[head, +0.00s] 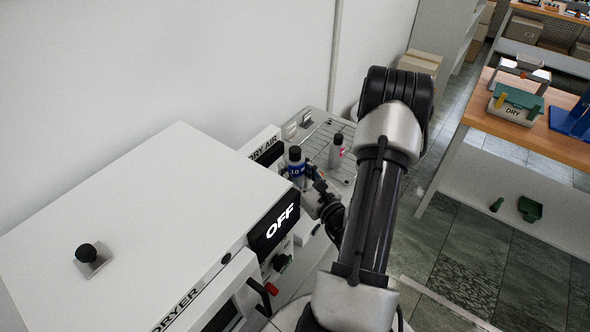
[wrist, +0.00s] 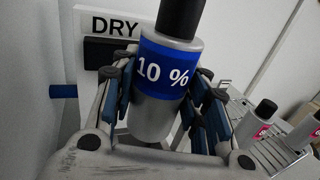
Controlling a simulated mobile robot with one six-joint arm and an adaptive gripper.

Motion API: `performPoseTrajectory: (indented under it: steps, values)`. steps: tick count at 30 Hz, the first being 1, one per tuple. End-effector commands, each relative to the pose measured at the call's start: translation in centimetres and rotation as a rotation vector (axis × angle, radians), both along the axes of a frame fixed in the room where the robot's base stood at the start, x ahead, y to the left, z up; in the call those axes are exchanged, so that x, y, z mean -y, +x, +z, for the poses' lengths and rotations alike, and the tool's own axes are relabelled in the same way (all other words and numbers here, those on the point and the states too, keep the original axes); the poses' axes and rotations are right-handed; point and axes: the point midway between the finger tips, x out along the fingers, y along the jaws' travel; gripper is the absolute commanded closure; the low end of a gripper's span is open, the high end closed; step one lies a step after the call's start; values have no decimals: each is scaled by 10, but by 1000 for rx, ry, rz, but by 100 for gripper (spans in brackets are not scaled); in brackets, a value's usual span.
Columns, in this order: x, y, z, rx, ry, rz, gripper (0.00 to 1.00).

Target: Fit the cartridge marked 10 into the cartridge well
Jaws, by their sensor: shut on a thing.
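The cartridge marked 10 (wrist: 163,72) is a silver cylinder with a black cap and a blue band reading "10 %". My gripper (wrist: 168,105) is shut around its body, with a blue-padded finger on each side. In the head view the cartridge (head: 295,165) stands upright in my gripper (head: 312,185), in front of the dry air unit (head: 262,150). A plate reading "DRY" (wrist: 108,24) is behind the cartridge in the wrist view. The cartridge well cannot be made out in either view.
A cartridge with a pink label (head: 336,152) stands on a wire rack (head: 318,128); the wrist view shows two such cartridges at right (wrist: 262,118). A large white dryer (head: 130,220) with an "OFF" display (head: 274,224) is at left. A wooden bench (head: 560,145) is at right.

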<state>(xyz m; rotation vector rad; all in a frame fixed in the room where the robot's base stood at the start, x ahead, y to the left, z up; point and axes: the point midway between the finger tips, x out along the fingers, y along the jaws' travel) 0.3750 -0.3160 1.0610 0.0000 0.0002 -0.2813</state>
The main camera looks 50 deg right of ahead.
Motion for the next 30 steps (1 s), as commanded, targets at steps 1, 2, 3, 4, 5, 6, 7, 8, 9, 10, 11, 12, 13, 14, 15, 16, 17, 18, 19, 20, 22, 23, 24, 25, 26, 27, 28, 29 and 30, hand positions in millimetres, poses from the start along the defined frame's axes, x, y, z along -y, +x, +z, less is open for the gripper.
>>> performPoseTrajectory:
  steps: [1,2,3,4,5,6,7,8,9,10,11,12,13,14,15,16,17,18,19,20,22,23,24,25,26,27,28,29,30]
  values:
    - [0,0,-9,1,0,0,88]
    - [0,0,-12,1,0,0,88]
    - [0,0,-16,1,0,0,88]
    - [0,0,-19,1,0,0,88]
    - [0,0,-22,1,0,0,88]
    - [0,0,-26,1,0,0,88]
    - [0,0,-28,1,0,0,88]
    - [0,0,-30,1,0,0,88]
    - [0,0,-33,1,0,0,88]
    - [0,0,-35,1,0,0,88]
    - [0,0,-36,1,0,0,88]
    - [0,0,-37,1,0,0,88]
    - [0,0,-38,1,0,0,88]
    - [0,0,-38,1,0,0,88]
    - [0,0,-38,1,0,0,88]
    - [0,0,-38,1,0,0,88]
    - [0,0,-38,1,0,0,88]
    - [0,0,-38,1,0,0,88]
    - [0,0,-38,1,0,0,88]
    - [0,0,-37,1,0,0,88]
    - [0,0,-37,1,0,0,88]
    - [0,0,-37,1,0,0,88]
    - [0,0,-37,1,0,0,88]
    - [0,0,-37,1,0,0,88]
    - [0,0,-37,1,0,0,88]
    - [0,0,-37,1,0,0,88]
    - [0,0,-37,1,0,0,88]
    - [0,0,-37,1,0,0,88]
    - [0,0,-37,1,0,0,88]
